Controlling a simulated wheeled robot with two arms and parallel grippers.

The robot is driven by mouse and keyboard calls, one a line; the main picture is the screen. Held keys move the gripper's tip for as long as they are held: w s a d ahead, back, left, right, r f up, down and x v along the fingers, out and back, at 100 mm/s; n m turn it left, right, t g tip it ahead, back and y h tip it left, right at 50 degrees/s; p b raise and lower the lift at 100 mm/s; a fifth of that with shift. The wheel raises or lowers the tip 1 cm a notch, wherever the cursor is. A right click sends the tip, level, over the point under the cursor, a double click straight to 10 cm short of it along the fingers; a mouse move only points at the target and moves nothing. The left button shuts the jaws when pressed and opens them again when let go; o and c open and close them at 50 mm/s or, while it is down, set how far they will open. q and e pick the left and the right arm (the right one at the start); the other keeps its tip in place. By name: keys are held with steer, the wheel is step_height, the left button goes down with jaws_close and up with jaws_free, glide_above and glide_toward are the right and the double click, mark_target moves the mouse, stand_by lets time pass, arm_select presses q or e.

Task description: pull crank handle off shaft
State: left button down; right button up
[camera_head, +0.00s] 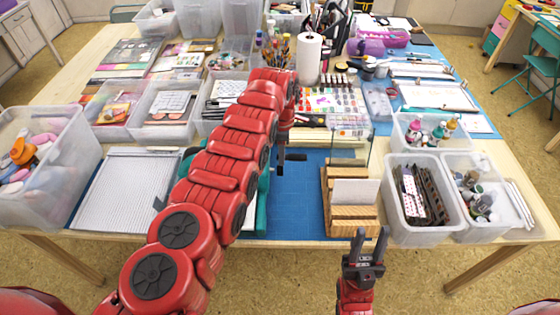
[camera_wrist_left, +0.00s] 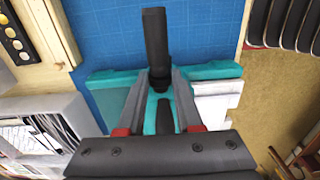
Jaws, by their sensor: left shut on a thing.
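The black crank handle (camera_wrist_left: 155,42) shows in the left wrist view, reaching up from between my left fingertips (camera_wrist_left: 160,80) over the blue mat. My left gripper is shut on its lower end. In the head view, the dark handle (camera_head: 294,157) sticks out to the right of my left gripper (camera_head: 281,160). The teal machine (camera_wrist_left: 215,70) lies under the gripper; in the head view its teal edge (camera_head: 263,200) shows beside my red arm, which hides most of it. The shaft is hidden. My right gripper (camera_head: 368,243) is open and empty at the table's front.
The blue mat (camera_head: 290,205) is bare right of the arm. Clear bins (camera_head: 425,235) stand further right. A white gridded board (camera_head: 125,190) and bins lie left. A paper roll (camera_head: 309,58) stands behind.

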arm_select(q)
step_height(320, 180, up, 3)
steer(key=shift+f+p, duration=0.2)
steer(key=shift+p, duration=0.95)
steer(key=shift+r+p, duration=0.4)
steer(key=shift+r, duration=1.35)
